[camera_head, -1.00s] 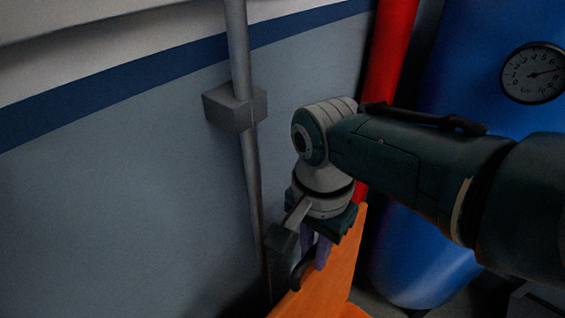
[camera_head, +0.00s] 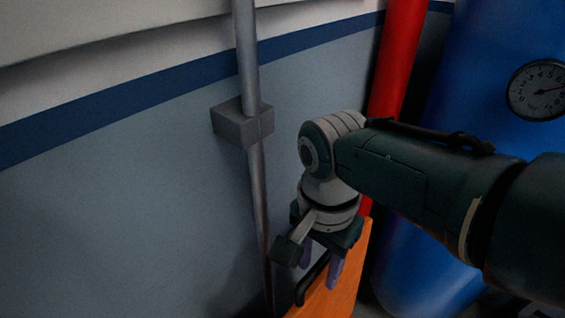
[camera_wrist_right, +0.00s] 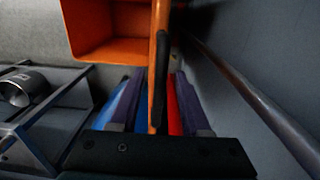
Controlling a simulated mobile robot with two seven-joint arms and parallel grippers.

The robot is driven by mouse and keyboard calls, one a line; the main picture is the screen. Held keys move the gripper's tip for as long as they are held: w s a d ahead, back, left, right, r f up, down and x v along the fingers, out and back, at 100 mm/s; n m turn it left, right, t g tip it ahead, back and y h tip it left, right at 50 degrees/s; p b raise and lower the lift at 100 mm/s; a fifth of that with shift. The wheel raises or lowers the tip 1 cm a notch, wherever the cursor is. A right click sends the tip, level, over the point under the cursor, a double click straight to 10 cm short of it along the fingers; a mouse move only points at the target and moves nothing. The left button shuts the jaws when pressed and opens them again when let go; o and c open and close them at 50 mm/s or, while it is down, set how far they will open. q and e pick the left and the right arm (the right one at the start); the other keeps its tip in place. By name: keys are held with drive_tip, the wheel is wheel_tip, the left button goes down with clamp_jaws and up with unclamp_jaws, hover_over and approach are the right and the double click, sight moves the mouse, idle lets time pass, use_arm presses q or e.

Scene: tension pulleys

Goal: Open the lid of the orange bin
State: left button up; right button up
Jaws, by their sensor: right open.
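The orange lid (camera_head: 345,278) stands steeply raised at the bottom of the head view, with a black handle (camera_head: 312,280) on its left face. In the right wrist view the lid (camera_wrist_right: 153,45) shows nearly edge-on. The open orange bin (camera_wrist_right: 88,22) lies to its left, with its inside visible. My right gripper (camera_head: 321,266) is open at the lid's upper edge. Its purple fingers lie on both sides of the lid and handle, with gaps visible in the right wrist view (camera_wrist_right: 157,108). My left gripper is out of view.
A grey pipe (camera_head: 247,60) with a grey block (camera_head: 243,124) runs down the wall left of my right arm. A red pipe (camera_head: 398,65) and a blue tank (camera_head: 460,80) with a gauge (camera_head: 540,89) stand behind the arm.

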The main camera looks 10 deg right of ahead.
wheel_tip(320, 180, up, 10)
drive_tip(key=p, duration=0.4)
drive_tip(key=shift+w+f, duration=0.1)
drive_tip(key=shift+f, duration=0.15)
